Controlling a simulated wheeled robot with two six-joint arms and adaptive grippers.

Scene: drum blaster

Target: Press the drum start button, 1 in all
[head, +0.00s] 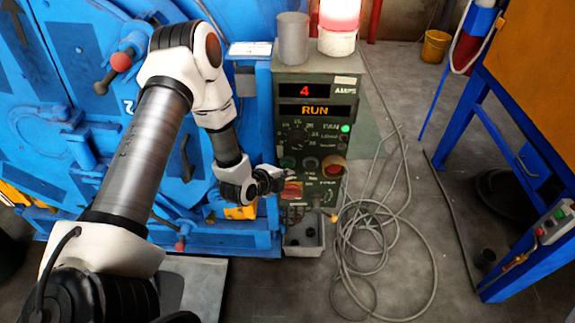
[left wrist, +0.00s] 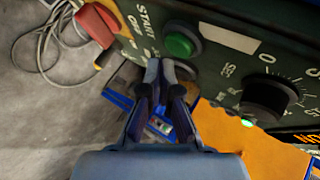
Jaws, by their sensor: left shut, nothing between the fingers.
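The control box (head: 318,100) is dark green, with lit red "4" and orange "RUN" displays. In the left wrist view a round green button (left wrist: 180,45) sits on its panel, beside "START" lettering. I cannot make this button out surely in the head view. My left gripper (head: 284,178) is in front of the lower panel. In the left wrist view its fingers (left wrist: 159,66) are shut together and empty, with the tips close to the green button's edge. I cannot tell whether they touch the panel. My right gripper is not in view.
An orange-red knob (left wrist: 97,24) and a black dial (left wrist: 268,97) are on the panel. A red lamp (head: 338,18) glows on top of the box. The blue drum machine (head: 60,100) stands left. Loose grey cable (head: 375,235) lies on the floor at right.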

